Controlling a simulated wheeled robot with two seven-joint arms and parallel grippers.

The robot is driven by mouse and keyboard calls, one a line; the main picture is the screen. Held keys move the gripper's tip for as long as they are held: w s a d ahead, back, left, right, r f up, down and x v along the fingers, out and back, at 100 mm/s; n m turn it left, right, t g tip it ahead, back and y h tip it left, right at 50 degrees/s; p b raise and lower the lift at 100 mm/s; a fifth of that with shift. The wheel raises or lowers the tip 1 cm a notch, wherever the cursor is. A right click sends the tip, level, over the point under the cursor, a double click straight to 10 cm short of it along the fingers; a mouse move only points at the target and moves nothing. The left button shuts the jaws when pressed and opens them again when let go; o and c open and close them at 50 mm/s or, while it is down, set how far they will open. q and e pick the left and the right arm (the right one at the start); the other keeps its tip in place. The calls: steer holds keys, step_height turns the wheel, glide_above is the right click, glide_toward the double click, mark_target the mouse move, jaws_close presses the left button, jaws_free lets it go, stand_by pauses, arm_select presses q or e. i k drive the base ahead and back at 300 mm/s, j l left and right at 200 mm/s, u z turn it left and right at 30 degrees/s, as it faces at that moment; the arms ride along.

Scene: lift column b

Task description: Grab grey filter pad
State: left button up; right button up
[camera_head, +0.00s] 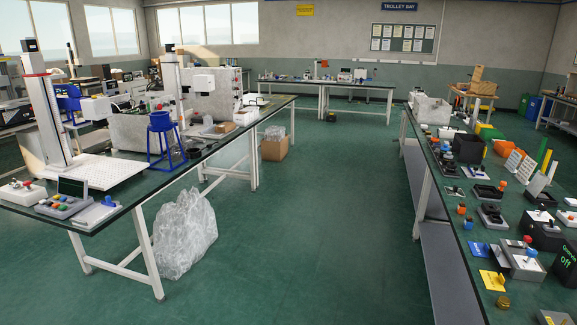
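I cannot pick out a grey filter pad with certainty in the head view. Several small items lie on the long bench on the left (118,203) and the long bench on the right (436,170), many too small to name. Neither of my grippers is in view, so whether they are open or shut does not show.
A green floor aisle (320,220) runs clear between the benches. A clear plastic bag (184,235) stands on the floor by the left bench's legs, with a cardboard box (274,149) farther back. A blue stand (162,138) rises from the left bench. Another bench (345,85) stands behind.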

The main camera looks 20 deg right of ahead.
mark_target(542, 196)
steer(key=i+l+z, duration=0.15)
steer(key=i+z, duration=0.15)
steer(key=z, duration=0.15)
steer(key=i+z, duration=0.65)
steer(key=z, duration=0.25)
steer(key=i+j+z, duration=0.15)
steer(key=i+z, duration=0.3)
steer(key=i+j+z, duration=0.15)
steer(key=z, duration=0.3)
steer(key=j, duration=0.1)
